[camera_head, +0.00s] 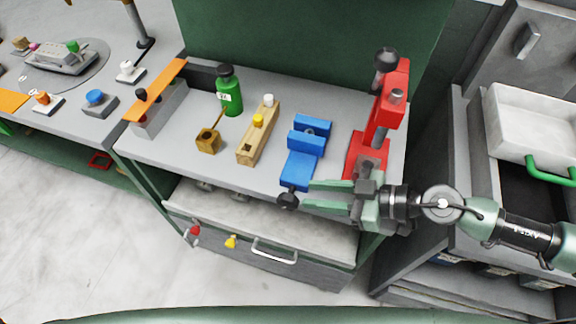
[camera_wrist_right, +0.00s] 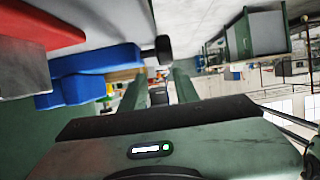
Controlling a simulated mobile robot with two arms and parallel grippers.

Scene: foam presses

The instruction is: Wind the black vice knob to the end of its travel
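The blue vice (camera_head: 303,152) stands on the grey bench top. Its black knob (camera_head: 288,200) sticks out at the front edge of the bench. My right gripper (camera_head: 306,194) reaches in from the right with its two green fingers apart. The fingertips are close to the right of the knob, and nothing is between them. In the right wrist view the black knob (camera_wrist_right: 163,48) shows just beyond the open fingers (camera_wrist_right: 158,78), beside the blue vice body (camera_wrist_right: 90,75). I cannot tell whether a finger touches the knob. My left gripper is out of view.
A red press (camera_head: 370,150) stands right of the vice, close behind my right gripper. A wooden block (camera_head: 257,140), a small wooden cube (camera_head: 208,141) and a green bottle (camera_head: 229,96) are left of it. A drawer handle (camera_head: 274,252) is below the bench front.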

